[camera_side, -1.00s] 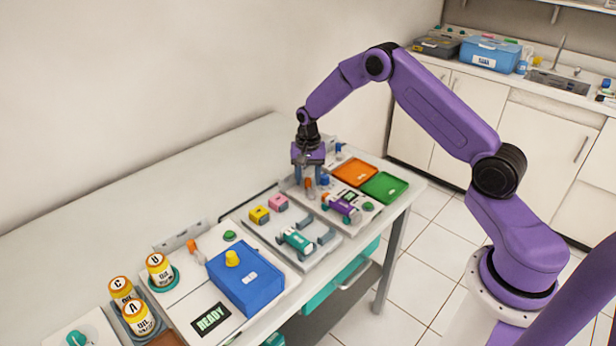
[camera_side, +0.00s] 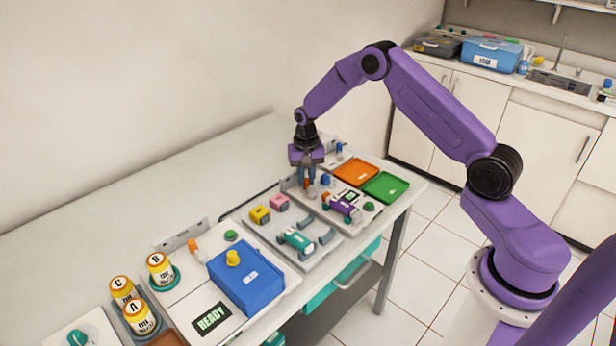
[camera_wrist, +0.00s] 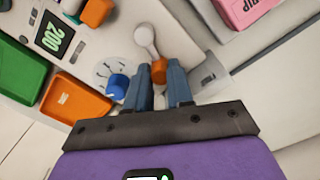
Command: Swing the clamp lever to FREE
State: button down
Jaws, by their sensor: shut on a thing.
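The clamp lever (camera_wrist: 147,38) is a pale grey arm with a round pivot end and an orange knob (camera_wrist: 158,72), seen in the wrist view on a white panel. My gripper (camera_wrist: 160,88) is shut on the orange knob, with one blue-grey finger on each side. In the side view my gripper (camera_side: 306,180) points down at the panel's back left part, and the lever is mostly hidden by the fingers. A grey bracket with a small label (camera_wrist: 208,78) stands right of the knob in the wrist view; its text is unreadable.
A blue dial (camera_wrist: 117,86) sits close left of my fingers. An orange tray (camera_side: 355,172) and a green tray (camera_side: 385,187) lie to the right.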

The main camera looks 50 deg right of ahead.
aim_at(299, 197)
jog(key=n, duration=0.2)
jog(key=a+n, duration=0.2)
jog(key=n, duration=0.1)
jog(key=shift+w+n, duration=0.1)
jog(key=shift+n, duration=0.2)
jog(key=n, duration=0.2)
jog(key=a+n, duration=0.1)
jog(key=n, duration=0.2)
jog(key=shift+s+a+n, duration=0.3)
jog(key=shift+s+n, duration=0.1)
jog(key=c, duration=1)
grip_release()
notch_tip(299, 197, up, 18)
jog(key=shift+f, duration=0.25)
jog(key=shift+s+a, duration=0.1)
jog(key=shift+a, duration=0.05)
